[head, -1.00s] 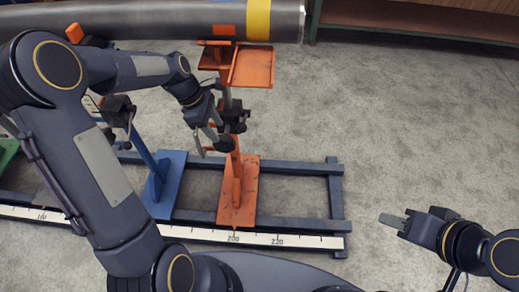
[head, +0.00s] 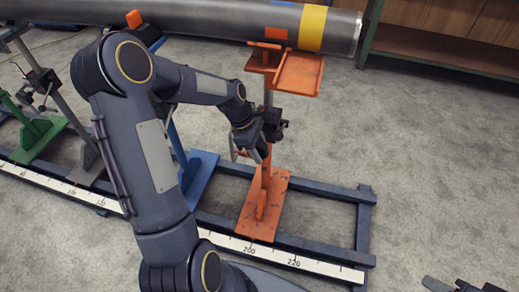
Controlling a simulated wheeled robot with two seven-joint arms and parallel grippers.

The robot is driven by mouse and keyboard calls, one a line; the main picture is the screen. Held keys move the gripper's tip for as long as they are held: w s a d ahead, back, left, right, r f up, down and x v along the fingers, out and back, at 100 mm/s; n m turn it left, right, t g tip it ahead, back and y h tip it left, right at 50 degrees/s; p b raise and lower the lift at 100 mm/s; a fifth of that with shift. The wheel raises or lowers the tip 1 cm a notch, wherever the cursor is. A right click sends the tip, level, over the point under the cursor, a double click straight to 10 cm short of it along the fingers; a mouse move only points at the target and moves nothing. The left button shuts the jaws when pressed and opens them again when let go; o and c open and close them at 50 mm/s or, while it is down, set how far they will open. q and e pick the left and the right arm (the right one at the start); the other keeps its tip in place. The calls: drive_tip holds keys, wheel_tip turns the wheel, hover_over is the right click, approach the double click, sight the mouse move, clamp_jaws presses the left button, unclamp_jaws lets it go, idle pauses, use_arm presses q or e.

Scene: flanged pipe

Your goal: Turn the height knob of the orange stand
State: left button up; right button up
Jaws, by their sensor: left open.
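The orange stand (head: 264,205) stands on the blue rail frame, its upper cradle (head: 299,73) under the end of the grey pipe (head: 180,16). A dark clamp block with the height knob (head: 275,124) sits on its post. The knob is partly hidden by my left gripper. My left gripper (head: 248,153) is open at the left side of the post, close to the clamp block. I cannot tell whether its fingers touch the knob. My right gripper (head: 438,285) shows only partly at the bottom right edge, away from the stand.
A blue stand (head: 197,175) and a green stand (head: 40,136) stand further left on the same frame. A white scale (head: 300,262) runs along the frame's front. A shelf (head: 440,52) stands at the back right. The floor to the right is clear.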

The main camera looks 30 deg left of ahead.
use_arm(q)
drive_tip(key=c, duration=1)
drive_tip(key=shift+d+r+y+p, duration=0.2)
drive_tip(key=shift+y+p, duration=0.4)
drive_tip(key=shift+p, duration=0.25)
drive_tip(key=shift+g+y+p, duration=0.3)
drive_tip(key=shift+y, duration=0.1)
drive_tip(key=shift+f+y+p, duration=0.2)
drive_tip(key=shift+y+p, duration=0.15)
drive_tip(key=shift+y, duration=0.35)
drive_tip(key=shift+f+y, duration=0.15)
drive_tip(key=shift+y, duration=0.45)
drive_tip(key=o, duration=1)
drive_tip(key=shift+a, duration=0.15)
